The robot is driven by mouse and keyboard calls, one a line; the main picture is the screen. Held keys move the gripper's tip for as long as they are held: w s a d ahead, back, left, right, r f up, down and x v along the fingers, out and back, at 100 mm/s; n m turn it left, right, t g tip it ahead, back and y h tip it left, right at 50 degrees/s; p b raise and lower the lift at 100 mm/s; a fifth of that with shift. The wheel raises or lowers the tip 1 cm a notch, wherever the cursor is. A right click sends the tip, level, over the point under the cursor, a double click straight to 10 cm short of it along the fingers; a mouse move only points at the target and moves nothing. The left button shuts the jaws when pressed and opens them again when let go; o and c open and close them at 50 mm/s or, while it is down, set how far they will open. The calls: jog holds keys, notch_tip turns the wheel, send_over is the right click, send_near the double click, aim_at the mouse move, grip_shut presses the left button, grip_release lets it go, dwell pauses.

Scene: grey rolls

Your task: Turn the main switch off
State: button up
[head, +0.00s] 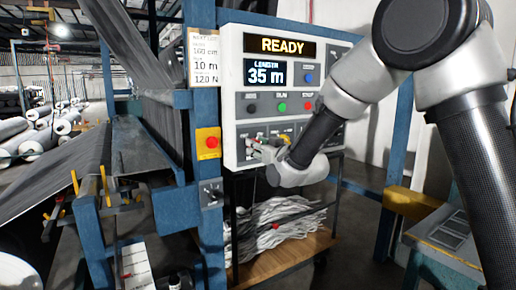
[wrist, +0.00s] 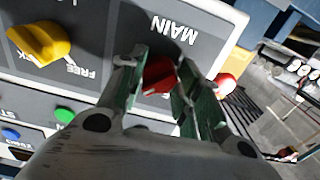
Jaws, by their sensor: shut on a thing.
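The main switch is a red knob (wrist: 158,77) beside the MAIN label on the grey lower section of the control panel (head: 233,75). The wrist view shows the panel upside down. My gripper (wrist: 163,64) has one finger on each side of the red knob and is shut on it. In the head view my gripper (head: 258,148) reaches the lower left of the panel, and my wrist hides part of that lower row. The panel's displays read READY (head: 282,45) and LENGTH 35 m (head: 265,73).
A yellow knob (wrist: 38,42) marked FREE and LOCK sits beside the main switch. Green (head: 282,107) and red (head: 308,106) buttons lie above. A red button on a yellow box (head: 208,142) is on the blue post to the left. Cloth lies on a shelf below.

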jog(key=n, duration=0.8)
jog(key=shift+n, duration=0.3)
jog(key=n, duration=0.4)
jog(key=shift+n, duration=0.3)
jog(key=n, duration=0.4)
jog(key=shift+n, duration=0.3)
jog(key=o, duration=1)
